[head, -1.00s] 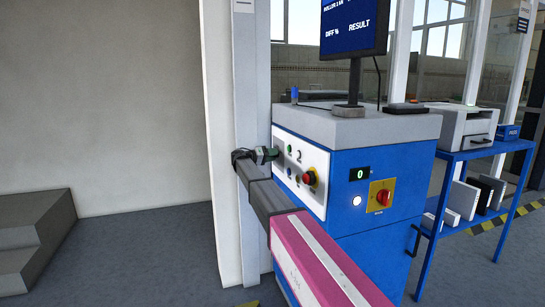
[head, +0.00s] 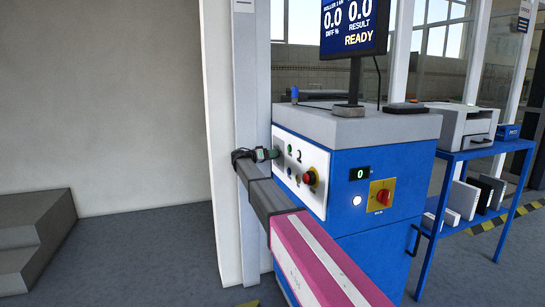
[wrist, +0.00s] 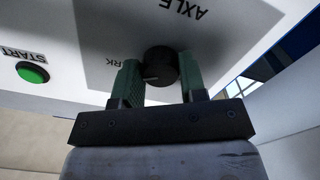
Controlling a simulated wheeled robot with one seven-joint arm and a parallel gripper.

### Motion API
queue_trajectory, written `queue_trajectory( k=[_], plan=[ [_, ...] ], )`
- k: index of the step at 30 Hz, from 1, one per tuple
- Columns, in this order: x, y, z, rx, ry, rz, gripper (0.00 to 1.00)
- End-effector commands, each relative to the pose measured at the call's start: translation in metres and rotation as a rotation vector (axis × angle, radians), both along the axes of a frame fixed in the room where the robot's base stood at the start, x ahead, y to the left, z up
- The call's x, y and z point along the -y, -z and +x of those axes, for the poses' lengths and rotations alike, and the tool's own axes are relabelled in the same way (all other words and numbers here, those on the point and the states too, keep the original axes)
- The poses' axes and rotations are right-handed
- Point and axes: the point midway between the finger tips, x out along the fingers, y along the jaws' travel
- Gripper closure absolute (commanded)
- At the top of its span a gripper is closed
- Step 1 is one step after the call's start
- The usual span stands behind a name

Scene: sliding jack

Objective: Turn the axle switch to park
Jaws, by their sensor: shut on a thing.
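The axle switch (wrist: 161,66) is a round black knob on a grey patch of the white panel under the upside-down word AXLE. My gripper (wrist: 159,74) has its two green fingers on either side of the knob, shut on it. A pale mark on the knob points left in the wrist view, towards a label ending in RK that the left finger partly hides. In the head view my gripper (head: 268,155) reaches the panel's left edge, and the knob cannot be made out there.
A green START button (wrist: 33,72) sits left of the knob in the wrist view. A red emergency stop (head: 309,178) and a red rotary switch (head: 383,197) are on the blue cabinet (head: 350,240). The monitor (head: 354,25) reads READY. A wall post stands left of the cabinet.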

Motion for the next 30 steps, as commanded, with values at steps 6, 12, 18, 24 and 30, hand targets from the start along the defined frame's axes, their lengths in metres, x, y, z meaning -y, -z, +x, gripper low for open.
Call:
queue_trajectory(
  k=[6,12,18,24,30],
  plan=[
    [-0.001,0.001,-0.001,-0.001,0.001,0.004,0.55],
    [0.0,0.001,-0.001,-0.001,0.0,0.002,0.36],
    [-0.003,0.0,-0.001,-0.001,0.0,0.001,0.36],
    [-0.026,0.0,-0.007,-0.001,-0.002,0.001,0.36],
    [-0.064,0.001,-0.017,0.0,-0.002,0.001,0.36]
  ],
)
